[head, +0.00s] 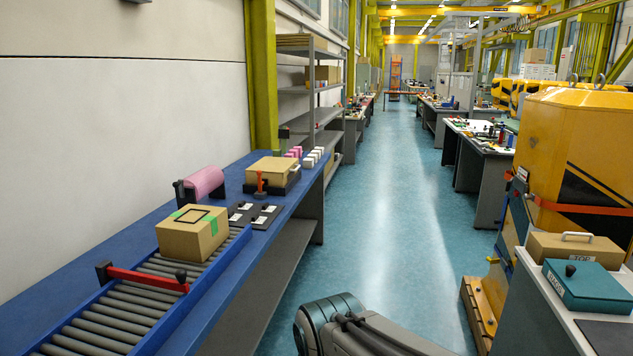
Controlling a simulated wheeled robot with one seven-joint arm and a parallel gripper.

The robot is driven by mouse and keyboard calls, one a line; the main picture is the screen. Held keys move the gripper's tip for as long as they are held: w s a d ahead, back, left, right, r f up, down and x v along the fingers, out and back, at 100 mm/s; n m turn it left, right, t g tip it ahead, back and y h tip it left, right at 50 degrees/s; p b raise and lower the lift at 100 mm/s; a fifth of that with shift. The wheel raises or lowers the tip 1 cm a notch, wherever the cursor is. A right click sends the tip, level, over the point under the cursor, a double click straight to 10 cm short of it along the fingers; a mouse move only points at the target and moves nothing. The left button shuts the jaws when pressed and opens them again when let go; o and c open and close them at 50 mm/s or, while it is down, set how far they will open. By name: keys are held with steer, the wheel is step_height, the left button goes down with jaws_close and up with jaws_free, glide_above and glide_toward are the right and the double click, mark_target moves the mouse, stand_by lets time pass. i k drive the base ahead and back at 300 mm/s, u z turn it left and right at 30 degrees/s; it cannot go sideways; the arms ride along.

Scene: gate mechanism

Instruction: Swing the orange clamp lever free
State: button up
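The orange clamp lever (260,183) stands upright on the blue bench in the head view, in front of a tan box (273,170) on a dark base. It is small in the picture, and I cannot tell whether it presses on that box. A red gate bar (147,279) lies across the roller conveyor (108,322), with a black post at its left end and a black knob at its right. A cardboard box (193,233) with green tape sits on the rollers behind the bar. My grey arm shows at the bottom middle; my gripper is out of view.
A dark panel (254,215) with knobs lies beside the conveyor end. A pink roll (204,182) stands behind it, and white blocks (312,157) sit farther back. The blue aisle floor (395,210) is clear. A bench with a teal box (587,286) stands at right.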

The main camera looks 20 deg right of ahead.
mark_target(260, 182)
steer(key=z, duration=0.6)
steer(key=i, duration=1.45)
steer(key=z, duration=0.55)
steer(key=i, duration=1.15)
steer(key=u, duration=0.5)
steer(key=i, duration=0.85)
steer(key=u, duration=0.75)
